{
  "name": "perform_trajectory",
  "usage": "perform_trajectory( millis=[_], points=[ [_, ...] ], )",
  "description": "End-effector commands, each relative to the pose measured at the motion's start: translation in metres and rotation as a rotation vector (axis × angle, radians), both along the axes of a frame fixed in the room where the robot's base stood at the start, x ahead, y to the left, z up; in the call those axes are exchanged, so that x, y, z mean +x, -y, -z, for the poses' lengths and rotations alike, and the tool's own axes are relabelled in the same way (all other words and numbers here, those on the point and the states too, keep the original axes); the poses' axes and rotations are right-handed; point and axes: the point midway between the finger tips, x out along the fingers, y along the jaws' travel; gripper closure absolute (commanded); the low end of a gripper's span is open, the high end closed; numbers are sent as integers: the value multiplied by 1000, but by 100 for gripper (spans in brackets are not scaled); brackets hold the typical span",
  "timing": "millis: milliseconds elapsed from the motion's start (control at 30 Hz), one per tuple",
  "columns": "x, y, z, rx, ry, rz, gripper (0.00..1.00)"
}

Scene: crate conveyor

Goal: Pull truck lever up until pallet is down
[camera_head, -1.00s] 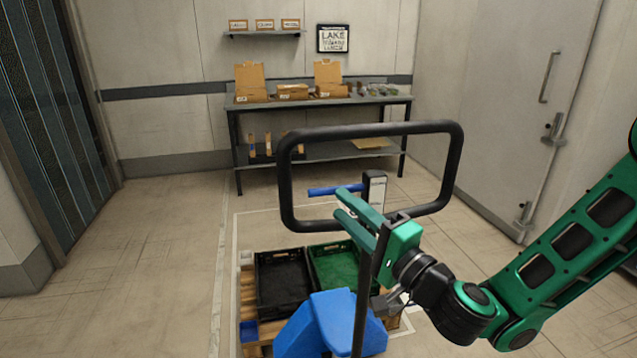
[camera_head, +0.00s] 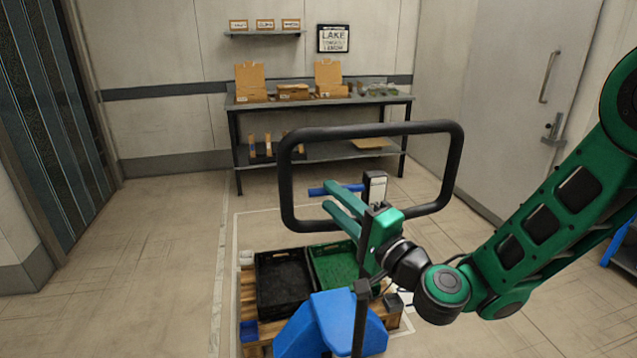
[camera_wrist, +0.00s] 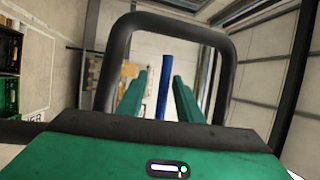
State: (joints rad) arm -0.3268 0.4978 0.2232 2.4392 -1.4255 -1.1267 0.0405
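The pallet truck has a black loop handle (camera_head: 285,190) and a blue body (camera_head: 330,320). A blue lever (camera_head: 340,189) sticks out to the left beside a dark upright box (camera_head: 375,188) inside the loop. My gripper (camera_head: 333,198) has its green fingers apart, close to the lever. In the wrist view the blue lever (camera_wrist: 165,88) appears between the two open fingers (camera_wrist: 158,90); I see no contact, and its depth between them is unclear. The wooden pallet (camera_head: 268,335) holds a black crate (camera_head: 257,285) and a green crate (camera_head: 325,250). The pallet's underside is hidden.
The black loop surrounds the lever and rises close to my arm. A table (camera_head: 240,108) with cardboard boxes stands by the back wall. A grey door (camera_head: 510,110) is on the right. The floor to the left is free.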

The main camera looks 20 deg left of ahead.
Motion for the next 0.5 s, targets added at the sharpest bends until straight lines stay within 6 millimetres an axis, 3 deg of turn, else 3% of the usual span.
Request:
perform_trajectory(
  millis=[500],
  points=[
    [13,-21,-12,9,10,-5,68]
  ],
)
